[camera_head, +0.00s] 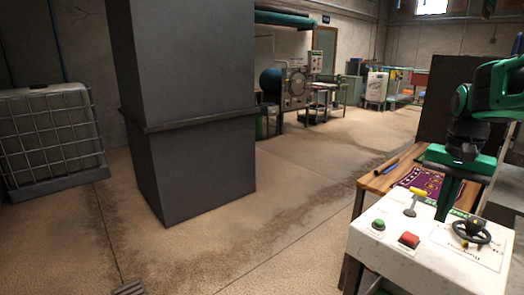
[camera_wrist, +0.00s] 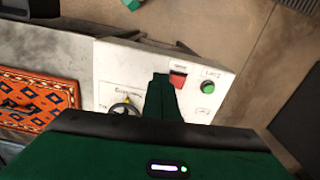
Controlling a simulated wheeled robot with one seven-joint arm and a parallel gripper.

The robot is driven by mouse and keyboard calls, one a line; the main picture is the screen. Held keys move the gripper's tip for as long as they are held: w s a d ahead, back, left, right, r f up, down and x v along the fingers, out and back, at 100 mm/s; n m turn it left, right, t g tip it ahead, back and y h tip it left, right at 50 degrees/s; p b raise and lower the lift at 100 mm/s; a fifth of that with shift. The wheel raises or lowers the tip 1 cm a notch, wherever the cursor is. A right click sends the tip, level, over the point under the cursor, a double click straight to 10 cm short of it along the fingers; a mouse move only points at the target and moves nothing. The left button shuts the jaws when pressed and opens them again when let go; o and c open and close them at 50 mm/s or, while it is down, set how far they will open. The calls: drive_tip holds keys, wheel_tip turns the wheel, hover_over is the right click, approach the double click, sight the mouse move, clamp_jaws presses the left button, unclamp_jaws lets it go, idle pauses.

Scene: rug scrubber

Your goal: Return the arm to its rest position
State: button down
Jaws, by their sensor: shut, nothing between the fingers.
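My arm (camera_head: 497,90), green and black, reaches in from the right edge of the head view. My gripper (camera_head: 443,212) points down over the white control panel (camera_head: 375,240), with its fingers together and nothing between them. In the wrist view my gripper (camera_wrist: 160,80) shows as a narrow green shape beside the red button (camera_wrist: 178,79). I cannot tell whether the fingertips touch the panel.
A wooden table (camera_head: 381,183) with a purple patterned rug (camera_head: 420,180) stands behind the panel. An orange patterned rug (camera_wrist: 40,103) lies left in the wrist view. A thick grey pillar (camera_head: 190,150) and a caged white tank (camera_head: 52,135) stand left. The floor between is clear.

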drive_tip(key=s+a+f+n, duration=0.1)
drive_tip(key=s+f, duration=0.3)
drive_tip(key=s, duration=0.6)
drive_tip(key=s+a+f+n, duration=0.2)
drive_tip(key=s+f, duration=0.3)
drive_tip(key=s, duration=0.6)
drive_tip(key=shift+a, duration=0.25)
